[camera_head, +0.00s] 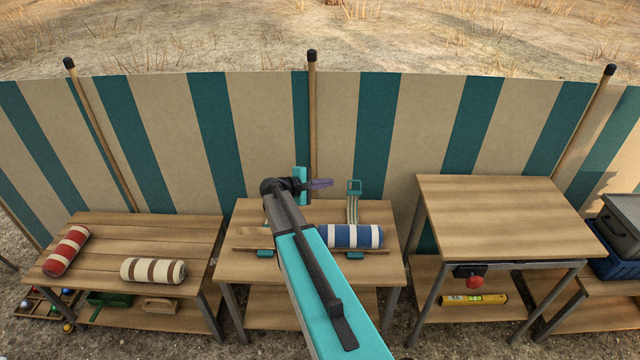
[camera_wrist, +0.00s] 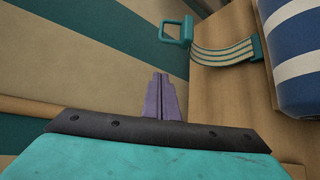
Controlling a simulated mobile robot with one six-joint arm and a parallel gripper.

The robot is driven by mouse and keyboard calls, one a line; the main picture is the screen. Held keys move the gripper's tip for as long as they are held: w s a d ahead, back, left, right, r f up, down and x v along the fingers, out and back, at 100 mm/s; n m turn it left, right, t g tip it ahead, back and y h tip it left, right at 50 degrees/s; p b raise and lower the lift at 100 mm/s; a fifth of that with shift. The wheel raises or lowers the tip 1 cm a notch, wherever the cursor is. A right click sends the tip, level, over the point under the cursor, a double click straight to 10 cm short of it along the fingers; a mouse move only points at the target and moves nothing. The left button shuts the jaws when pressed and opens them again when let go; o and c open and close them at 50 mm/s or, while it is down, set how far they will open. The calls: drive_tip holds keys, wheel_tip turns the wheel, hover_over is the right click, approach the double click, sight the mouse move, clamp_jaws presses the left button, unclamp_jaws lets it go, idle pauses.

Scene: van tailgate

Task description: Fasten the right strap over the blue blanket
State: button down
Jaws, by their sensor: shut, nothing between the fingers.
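The blue blanket (camera_head: 350,236), a roll with white bands, lies on the middle table (camera_head: 228,268). The right strap (camera_head: 352,210) is pale with dark stripes and runs from behind the blanket to a teal buckle (camera_head: 354,187). In the wrist view the strap (camera_wrist: 225,55) arcs away from the blanket (camera_wrist: 300,50), its buckle (camera_wrist: 178,30) at the free end. A teal catch (camera_head: 355,254) sits in front of the blanket. My gripper (camera_head: 320,184) has purple fingers, shut and empty, left of the buckle and apart from it. My arm hides the blanket's left part.
Another teal catch (camera_head: 265,254) sits at the table's front left. A striped windbreak (camera_head: 420,130) with wooden poles stands close behind. The left table (camera_head: 100,245) holds a red roll (camera_head: 66,251) and a brown-banded roll (camera_head: 152,270). The taller right table (camera_head: 505,215) has a bare top.

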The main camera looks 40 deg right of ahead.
drive_tip(key=shift+s+d+p, duration=0.8)
drive_tip(key=shift+s+d, duration=0.9)
drive_tip(key=shift+d, duration=0.25)
drive_tip(key=shift+s+b, duration=0.3)
drive_tip(key=shift+b, duration=0.35)
